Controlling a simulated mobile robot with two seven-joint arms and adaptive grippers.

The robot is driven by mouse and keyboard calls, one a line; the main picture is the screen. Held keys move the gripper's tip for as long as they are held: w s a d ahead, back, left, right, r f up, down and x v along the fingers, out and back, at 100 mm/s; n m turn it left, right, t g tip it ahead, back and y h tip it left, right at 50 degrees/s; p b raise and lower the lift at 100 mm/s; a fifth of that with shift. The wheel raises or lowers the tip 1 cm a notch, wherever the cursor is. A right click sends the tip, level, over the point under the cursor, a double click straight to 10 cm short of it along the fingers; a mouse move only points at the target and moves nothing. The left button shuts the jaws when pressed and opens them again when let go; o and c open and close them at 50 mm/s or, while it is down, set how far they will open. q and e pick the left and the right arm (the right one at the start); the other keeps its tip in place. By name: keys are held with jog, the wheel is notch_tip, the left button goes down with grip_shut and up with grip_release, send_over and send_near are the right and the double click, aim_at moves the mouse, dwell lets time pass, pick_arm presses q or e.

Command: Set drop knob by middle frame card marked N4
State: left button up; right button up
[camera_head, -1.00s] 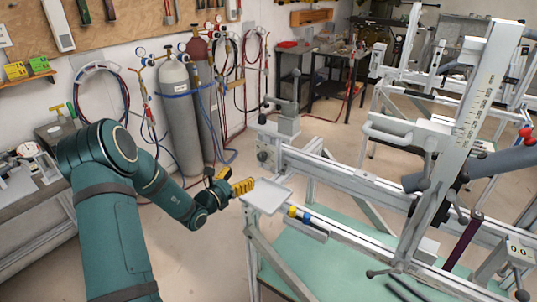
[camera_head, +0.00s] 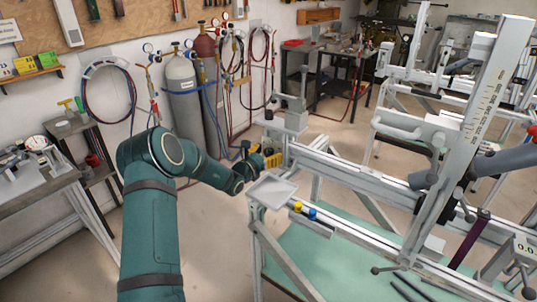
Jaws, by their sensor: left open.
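The frame jig (camera_head: 350,173) is a pale metal beam structure filling the right side. A clamp block (camera_head: 290,122) with black-knobbed handles stands at its far left end. A tall ruled column (camera_head: 490,95) leans at the right, with dark handles low on it. I cannot tell which handle is the drop knob, and no card marked N4 can be read. My left gripper (camera_head: 274,159), with yellow fingers, is open beside the far left end of the beam, below the clamp block. It is partly hidden, and I cannot tell whether it touches anything. My right gripper is not in view.
A small grey tray (camera_head: 272,190) is at the jig's near left corner. A yellow knob (camera_head: 298,207) and a blue knob (camera_head: 312,214) sit beside it. A readout (camera_head: 523,249) shows 0.0 at the right. Gas cylinders (camera_head: 184,100) stand by the wall. Floor left of the jig is clear.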

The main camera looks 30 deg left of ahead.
pick_arm(q)
jog(key=shift+o, duration=0.2)
grip_shut()
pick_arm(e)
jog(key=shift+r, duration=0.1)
